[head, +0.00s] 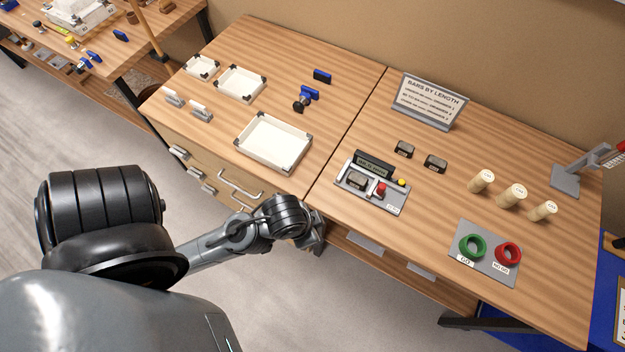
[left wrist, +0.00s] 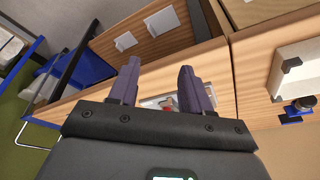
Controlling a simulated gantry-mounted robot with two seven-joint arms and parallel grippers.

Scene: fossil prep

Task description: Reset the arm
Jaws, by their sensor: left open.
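My left gripper (head: 317,236) hangs just off the front edge of the wooden workbench (head: 350,130), near the seam between its two halves. It also shows in the left wrist view (left wrist: 159,72), where its two dark fingers stand apart with nothing between them. My left arm reaches in from the lower left. My right gripper is in neither view.
The grey device (head: 372,187) lies close to the gripper. A large white tray (head: 273,143) sits left of it. Drawer handles (head: 240,187) stick out below the bench edge. A sign (head: 430,101), cylinders (head: 512,195) and a green-and-red ring plate (head: 485,252) stand to the right.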

